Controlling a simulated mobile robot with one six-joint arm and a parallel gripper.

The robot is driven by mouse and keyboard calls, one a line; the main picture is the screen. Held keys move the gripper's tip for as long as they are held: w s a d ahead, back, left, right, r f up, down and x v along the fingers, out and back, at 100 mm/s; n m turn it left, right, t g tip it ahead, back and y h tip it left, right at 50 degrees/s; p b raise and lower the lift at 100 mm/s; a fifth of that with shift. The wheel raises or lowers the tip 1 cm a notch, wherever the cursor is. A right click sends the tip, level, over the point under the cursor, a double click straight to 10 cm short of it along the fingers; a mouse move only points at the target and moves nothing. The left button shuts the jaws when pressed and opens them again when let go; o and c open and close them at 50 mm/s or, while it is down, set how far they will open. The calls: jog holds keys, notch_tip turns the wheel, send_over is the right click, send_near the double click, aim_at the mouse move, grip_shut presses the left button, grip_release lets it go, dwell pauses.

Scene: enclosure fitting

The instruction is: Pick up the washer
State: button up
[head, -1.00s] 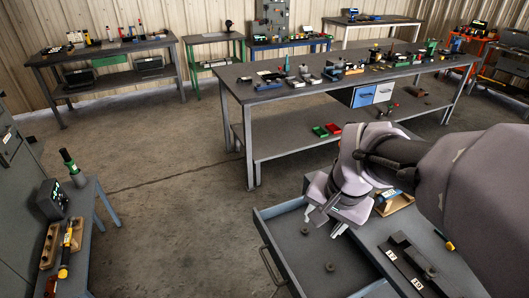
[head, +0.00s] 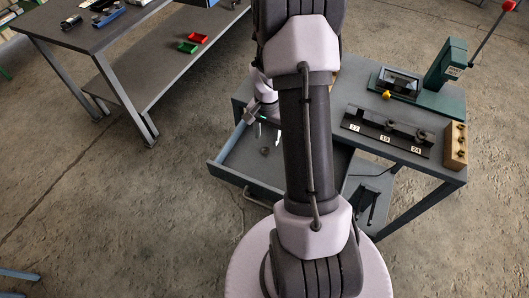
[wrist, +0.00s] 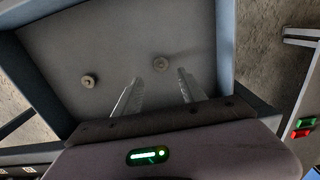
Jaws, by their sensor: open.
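Two small round metal pieces lie apart on the floor of the open drawer (head: 226,176). In the wrist view, one piece (wrist: 88,81) is left of my fingers, and the other (wrist: 160,64) is just beyond the fingertips, roughly in line with the gap. Both look ring-like; I cannot tell surely which is the washer. In the head view one piece (head: 264,151) shows below the fingers; the other seems hidden by my arm. My gripper (wrist: 158,77) is open and empty over the drawer, also seen small in the head view (head: 268,133).
The drawer walls surround my fingers. On the bench above sit a dark rail (head: 388,133) labelled 17, 19 and 24, a wooden block (head: 455,146) and a green press (head: 440,75). A long table (head: 90,35) with red and green bins stands at upper left.

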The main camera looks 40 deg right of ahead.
aim_at(265, 149)
jog(key=f+b, duration=0.1)
jog(key=f, duration=0.1)
jog(key=f+b, duration=0.1)
jog(key=f, duration=0.2)
jog(key=shift+w+a+f+b, duration=0.1)
jog(key=shift+a+f+b, duration=0.1)
jog(key=shift+b, duration=0.15)
jog(key=shift+f+b, duration=0.25)
jog(key=shift+b, duration=0.05)
grip_shut()
